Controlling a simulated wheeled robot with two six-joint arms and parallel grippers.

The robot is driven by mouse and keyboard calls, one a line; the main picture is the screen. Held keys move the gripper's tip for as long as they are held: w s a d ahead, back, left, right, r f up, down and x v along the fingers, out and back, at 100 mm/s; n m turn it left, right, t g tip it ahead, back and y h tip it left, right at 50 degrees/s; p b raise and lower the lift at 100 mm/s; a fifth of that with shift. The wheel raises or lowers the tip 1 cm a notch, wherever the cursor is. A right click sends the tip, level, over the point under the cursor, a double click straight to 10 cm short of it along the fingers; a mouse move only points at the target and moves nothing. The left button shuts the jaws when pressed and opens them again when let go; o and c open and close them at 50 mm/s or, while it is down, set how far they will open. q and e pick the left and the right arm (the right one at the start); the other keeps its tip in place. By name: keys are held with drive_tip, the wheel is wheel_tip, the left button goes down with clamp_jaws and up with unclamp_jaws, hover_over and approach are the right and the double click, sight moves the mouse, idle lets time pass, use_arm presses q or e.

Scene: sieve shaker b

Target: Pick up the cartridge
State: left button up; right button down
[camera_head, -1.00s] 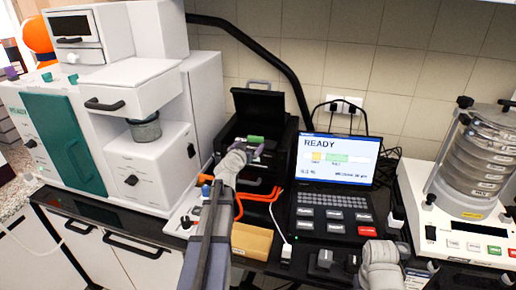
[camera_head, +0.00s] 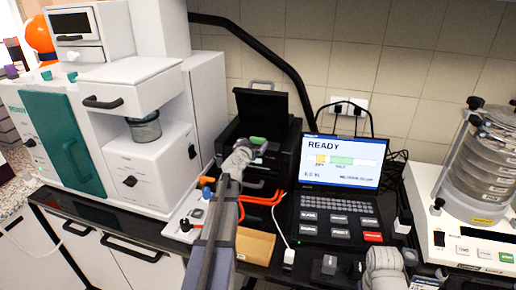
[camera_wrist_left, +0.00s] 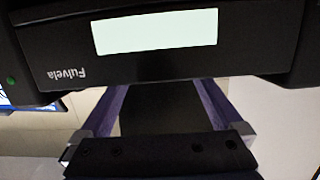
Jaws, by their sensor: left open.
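I cannot clearly make out the cartridge. A small green-topped piece (camera_head: 258,140) shows at the open black printer (camera_head: 262,103), and I cannot tell if it is the cartridge. My left gripper (camera_head: 246,152) is at the printer's front, just below the green piece, and its fingers are largely hidden by the wrist. In the left wrist view, its two purple fingers (camera_wrist_left: 158,92) are apart with nothing visible between them. Their tips run behind a black housing (camera_wrist_left: 265,45) lettered "Fulvela", with a pale blank panel. Part of my right arm shows at the bottom right, its gripper out of sight.
A laptop (camera_head: 341,160) reading READY stands right of the printer. A white-and-teal machine (camera_head: 62,135) stands at left, a sieve shaker (camera_head: 483,170) at right. The bench is crowded.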

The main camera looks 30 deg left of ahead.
sight(258, 139)
use_arm(q)
drive_tip(key=x, duration=0.3)
drive_tip(key=shift+w+a+f+b, duration=0.1)
drive_tip(key=shift+w+a+b, duration=0.05)
drive_tip(key=shift+w+b, duration=0.2)
drive_tip(key=shift+c, duration=0.4)
clamp_jaws()
wheel_tip(258, 139, up, 10)
drive_tip(key=p, duration=1)
